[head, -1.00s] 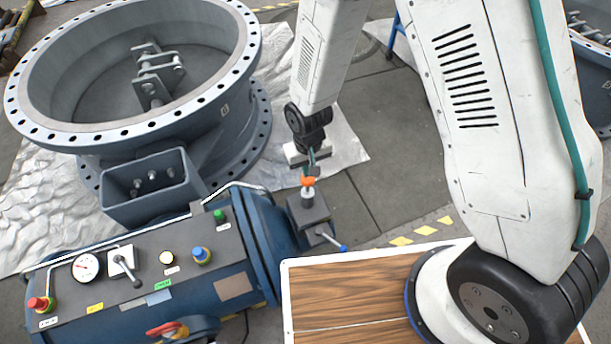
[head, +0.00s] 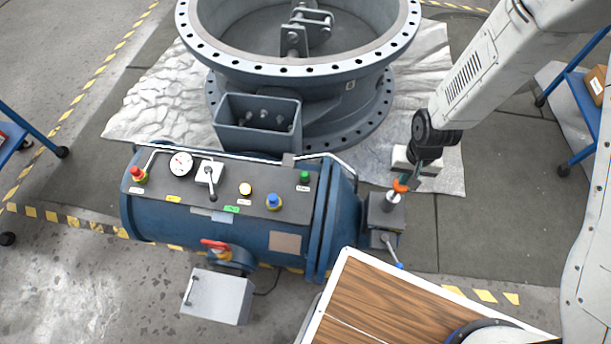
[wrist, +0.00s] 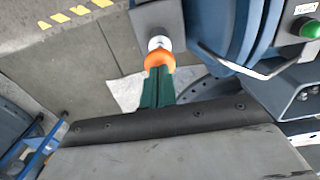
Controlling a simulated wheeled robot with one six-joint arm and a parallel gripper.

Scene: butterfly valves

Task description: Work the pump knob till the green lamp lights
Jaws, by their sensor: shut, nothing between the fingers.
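An orange knob (head: 400,186) with a white stem stands on a grey block (head: 387,212) at the right end of the blue pump body (head: 160,219). My gripper (head: 408,177) is shut with its tips at this knob. In the wrist view, the green fingers (wrist: 159,72) are together and meet the orange knob (wrist: 159,61); I cannot tell whether they press on it. The green lamp (head: 304,176) is a small dome on the right end of the dark panel. It also shows in the wrist view (wrist: 309,28); I cannot tell whether it is lit.
A blue-handled lever (head: 393,253) sticks out below the block. A large flanged valve (head: 300,70) stands behind.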

